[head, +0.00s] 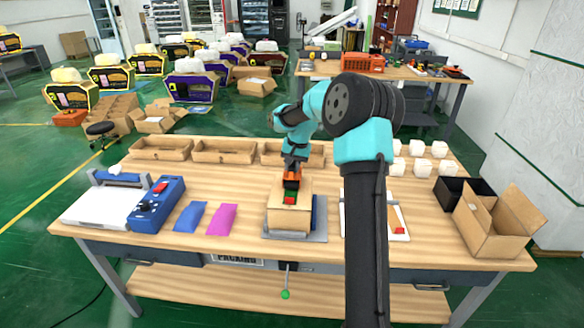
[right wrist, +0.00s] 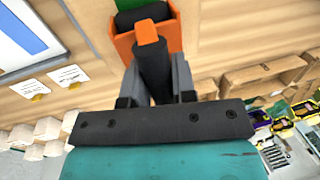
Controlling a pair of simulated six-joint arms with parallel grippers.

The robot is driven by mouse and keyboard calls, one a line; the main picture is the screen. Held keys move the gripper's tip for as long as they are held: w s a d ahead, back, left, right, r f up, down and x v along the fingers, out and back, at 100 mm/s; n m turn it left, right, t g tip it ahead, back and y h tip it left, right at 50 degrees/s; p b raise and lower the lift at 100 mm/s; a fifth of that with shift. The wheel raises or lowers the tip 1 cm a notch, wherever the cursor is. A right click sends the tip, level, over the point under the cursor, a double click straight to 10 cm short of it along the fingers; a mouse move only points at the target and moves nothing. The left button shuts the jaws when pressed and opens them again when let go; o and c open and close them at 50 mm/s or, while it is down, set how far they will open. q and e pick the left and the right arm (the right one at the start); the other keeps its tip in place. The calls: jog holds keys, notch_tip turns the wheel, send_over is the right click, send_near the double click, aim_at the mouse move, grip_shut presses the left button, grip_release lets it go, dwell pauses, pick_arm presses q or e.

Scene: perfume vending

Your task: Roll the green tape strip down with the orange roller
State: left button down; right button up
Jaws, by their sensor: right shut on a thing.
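My right gripper (head: 294,158) is shut on the orange roller (head: 292,173), above the cardboard box (head: 288,219). In the right wrist view the gripper (right wrist: 158,88) has its fingers on either side of the roller's dark handle, and the orange frame with its black drum (right wrist: 145,17) points away from the wrist. I cannot tell whether the drum touches the strip. My left gripper is not in view.
The box stands on a grey plate (head: 318,236). Blue (head: 190,217) and magenta (head: 221,220) packets and a blue machine (head: 155,204) lie to the left. An open carton (head: 497,226) and a black bin (head: 455,190) stand right. Wooden trays (head: 224,152) line the back.

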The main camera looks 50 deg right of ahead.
jog(key=shift+s+a, duration=0.15)
dwell(0.4)
jog(key=shift+s+a+r, duration=0.1)
jog(key=shift+s+a, duration=0.05)
jog(key=shift+a, duration=0.1)
dwell(0.4)
jog(key=shift+s+a, duration=0.1)
